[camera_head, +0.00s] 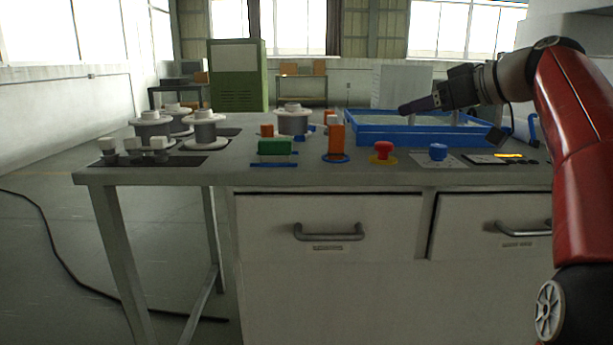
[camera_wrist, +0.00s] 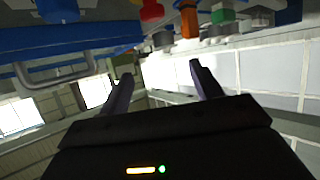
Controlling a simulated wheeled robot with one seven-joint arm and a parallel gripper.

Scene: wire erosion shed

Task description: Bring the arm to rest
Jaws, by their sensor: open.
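My gripper (camera_head: 418,105) is at the end of my red arm, which comes in from the right of the head view. It points left, above the blue tray on the bench. In the wrist view my gripper (camera_wrist: 157,75) shows two dark fingers spread apart with nothing between them. The wrist view looks tilted, with the bench and its objects along the top edge. In the head view I cannot tell the exact height of the fingers over the tray.
The grey bench (camera_head: 330,178) carries several white spools (camera_head: 205,130) at left, a green block (camera_head: 275,147), an orange block (camera_head: 337,138), a red button (camera_head: 382,151), a blue knob (camera_head: 438,152) and the blue tray (camera_head: 400,134). A green cabinet (camera_head: 237,80) stands behind. Floor at left is mostly clear.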

